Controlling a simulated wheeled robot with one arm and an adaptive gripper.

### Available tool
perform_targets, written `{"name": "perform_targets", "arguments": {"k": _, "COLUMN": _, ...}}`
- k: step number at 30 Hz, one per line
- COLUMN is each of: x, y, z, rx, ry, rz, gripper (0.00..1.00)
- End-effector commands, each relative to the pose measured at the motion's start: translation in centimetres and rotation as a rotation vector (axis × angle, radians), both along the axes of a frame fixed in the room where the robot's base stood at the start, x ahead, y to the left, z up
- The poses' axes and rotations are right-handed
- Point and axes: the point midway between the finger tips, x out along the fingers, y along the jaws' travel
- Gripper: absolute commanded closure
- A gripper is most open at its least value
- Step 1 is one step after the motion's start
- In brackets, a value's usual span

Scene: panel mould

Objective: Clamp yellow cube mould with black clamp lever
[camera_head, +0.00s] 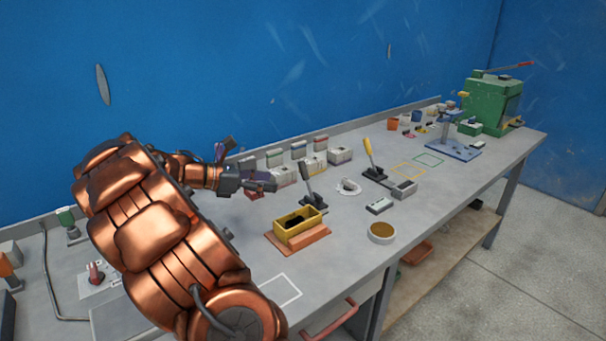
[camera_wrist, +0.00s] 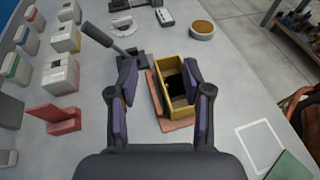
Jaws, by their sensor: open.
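The yellow cube mould (camera_head: 290,236) is an open box with a dark inside, sitting on an orange-brown plate (camera_head: 312,238) on the bench. In the wrist view the mould (camera_wrist: 161,81) lies ahead, partly behind the right finger. The black clamp lever (camera_head: 308,181) stands tilted just behind the mould. In the wrist view its handle (camera_wrist: 100,37) leans up-left from a dark base (camera_wrist: 135,58). My gripper (camera_head: 262,183) is open and empty, above the bench left of the lever. In the wrist view its fingers (camera_wrist: 159,76) are spread apart.
A yellow-handled lever (camera_head: 369,154), a white ring-shaped part (camera_head: 348,187) and a round tin (camera_head: 381,233) stand to the right. Several small boxes (camera_head: 340,154) line the wall side. A red angled part (camera_wrist: 57,119) is left of my gripper. Bench around the white outline (camera_head: 280,293) is clear.

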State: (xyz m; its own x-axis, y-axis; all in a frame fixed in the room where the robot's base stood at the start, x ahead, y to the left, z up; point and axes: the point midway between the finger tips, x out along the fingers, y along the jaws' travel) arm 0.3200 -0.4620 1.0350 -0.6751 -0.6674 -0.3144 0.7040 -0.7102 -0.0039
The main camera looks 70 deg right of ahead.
Motion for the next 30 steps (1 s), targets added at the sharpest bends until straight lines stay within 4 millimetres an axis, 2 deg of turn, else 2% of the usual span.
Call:
{"name": "perform_targets", "arguments": {"k": 1, "x": 0.3, "y": -1.8, "z": -0.9, "rx": 0.007, "ry": 0.058, "rz": 0.011, "gripper": 0.50}}
{"name": "perform_targets", "arguments": {"k": 6, "x": 1.5, "y": -6.7, "z": -2.3, "rx": 0.036, "ry": 0.251, "rz": 0.059, "gripper": 0.50}}
{"name": "perform_targets", "arguments": {"k": 12, "x": 2.4, "y": -11.4, "z": -4.7, "rx": 0.085, "ry": 0.446, "rz": 0.096, "gripper": 0.50}}
{"name": "perform_targets", "arguments": {"k": 18, "x": 2.9, "y": -13.9, "z": -6.2, "rx": 0.118, "ry": 0.554, "rz": 0.118, "gripper": 0.50}}
{"name": "perform_targets", "arguments": {"k": 22, "x": 2.9, "y": -14.6, "z": -6.4, "rx": 0.125, "ry": 0.577, "rz": 0.122, "gripper": 0.50}}
{"name": "perform_targets", "arguments": {"k": 30, "x": 0.8, "y": -16.8, "z": -6.3, "rx": 0.127, "ry": 0.581, "rz": 0.121, "gripper": 0.50}}
